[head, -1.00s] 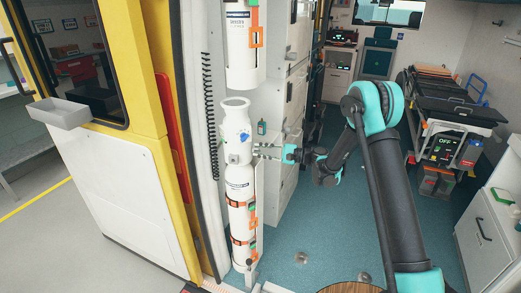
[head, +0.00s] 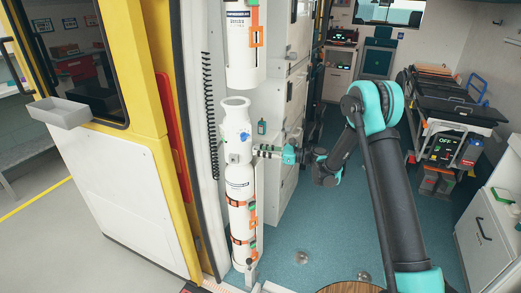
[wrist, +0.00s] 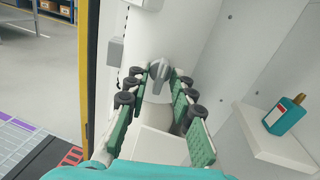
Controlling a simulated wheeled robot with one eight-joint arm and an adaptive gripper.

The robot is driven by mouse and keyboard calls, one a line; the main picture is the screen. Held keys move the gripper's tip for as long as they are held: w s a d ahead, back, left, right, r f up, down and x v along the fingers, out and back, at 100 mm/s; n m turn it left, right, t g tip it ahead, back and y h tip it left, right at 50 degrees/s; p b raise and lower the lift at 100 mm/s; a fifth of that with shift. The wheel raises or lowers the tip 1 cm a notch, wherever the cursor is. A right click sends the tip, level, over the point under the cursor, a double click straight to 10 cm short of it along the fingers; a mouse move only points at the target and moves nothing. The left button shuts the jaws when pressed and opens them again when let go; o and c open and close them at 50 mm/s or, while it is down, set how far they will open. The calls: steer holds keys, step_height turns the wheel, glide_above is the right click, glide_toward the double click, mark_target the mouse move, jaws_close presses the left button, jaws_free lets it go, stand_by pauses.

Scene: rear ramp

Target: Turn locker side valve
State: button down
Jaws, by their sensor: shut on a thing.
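The side valve is a grey knob with a raised handle (wrist: 158,72) on the white cylinder (wrist: 155,50), in the middle of the wrist view. In the head view the white cylinder (head: 237,128) stands upright in the locker, strapped lower down with orange bands. My gripper (head: 256,151) reaches it from the right. The exact contact at the fingertips is hard to see.
A teal bottle (wrist: 284,116) sits on a small white shelf (wrist: 265,140) right of the gripper. Another white cylinder (head: 241,45) hangs above. The yellow door frame (head: 135,65) is to the left.

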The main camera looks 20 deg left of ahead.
steer(key=shift+s+m, duration=0.1)
steer(key=shift+m, duration=0.4)
steer(key=c, duration=1.7)
jaws_free()
steer(key=shift+d, duration=0.1)
steer(key=d, duration=0.8)
steer(key=w+d, duration=0.1)
steer(key=d, duration=0.2)
steer(key=shift+d, duration=0.4)
steer(key=shift+r, duration=0.1)
